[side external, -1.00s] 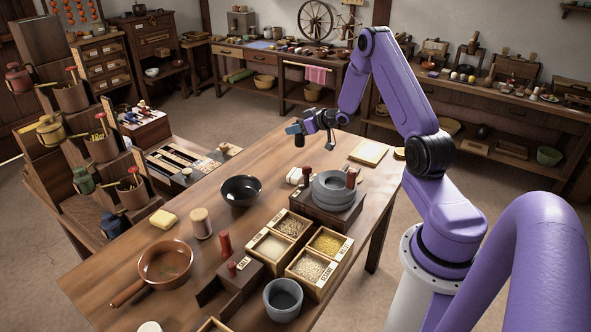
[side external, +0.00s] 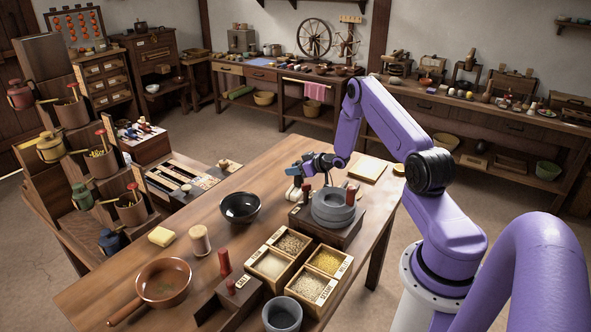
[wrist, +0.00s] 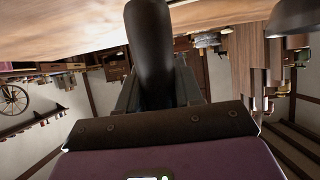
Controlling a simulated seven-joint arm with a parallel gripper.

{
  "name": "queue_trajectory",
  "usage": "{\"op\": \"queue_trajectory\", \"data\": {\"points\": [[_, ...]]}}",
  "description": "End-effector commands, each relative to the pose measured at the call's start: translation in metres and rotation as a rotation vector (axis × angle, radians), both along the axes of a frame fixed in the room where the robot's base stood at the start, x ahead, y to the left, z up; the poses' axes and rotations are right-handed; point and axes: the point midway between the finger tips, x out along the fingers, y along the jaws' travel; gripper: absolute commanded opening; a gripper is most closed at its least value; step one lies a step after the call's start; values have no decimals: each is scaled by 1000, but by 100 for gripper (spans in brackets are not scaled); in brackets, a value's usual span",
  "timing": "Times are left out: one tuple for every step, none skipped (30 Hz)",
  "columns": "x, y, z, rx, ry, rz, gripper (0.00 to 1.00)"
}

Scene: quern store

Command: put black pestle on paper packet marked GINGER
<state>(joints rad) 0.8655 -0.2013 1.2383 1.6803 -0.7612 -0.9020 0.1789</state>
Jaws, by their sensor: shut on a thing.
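My gripper (side external: 303,170) is low over the far part of the wooden table, left of the grey quern. In the wrist view, a thick black rounded shaft, the black pestle (wrist: 150,45), stands between the fingers, which are shut on it. In the side view the pestle is mostly lost against the dark gripper.
The grey quern (side external: 333,210) on its wooden base stands close to the right of the gripper. A black bowl (side external: 240,208) is to the left. A box of several grain compartments (side external: 297,258) is nearer the camera. A flat pale board (side external: 369,169) lies behind.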

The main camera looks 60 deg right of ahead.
Motion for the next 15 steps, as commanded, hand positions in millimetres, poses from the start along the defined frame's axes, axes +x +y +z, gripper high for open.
{"op": "queue_trajectory", "data": {"points": [[0, 0, 0, 0, -1, 0, 4], [0, 0, 0, 0, -1, 0, 4], [0, 0, 1, 0, -1, 0, 4], [0, 0, 0, 0, -1, 0, 4], [0, 0, 0, 0, -1, 0, 4], [0, 0, -1, 1, 0, 0, 4], [0, 0, -2, 1, 0, 0, 4], [0, 0, -3, 1, 0, 0, 4], [0, 0, -3, 0, 0, -1, 45], [0, 0, -2, 0, 0, -1, 55], [0, 0, -2, 1, 0, 0, 61], [0, 0, -2, 1, 0, 0, 61], [0, 0, -2, 1, 0, 0, 61], [0, 0, -2, 1, 0, 0, 61], [0, 0, -2, 1, 0, 0, 61]]}}
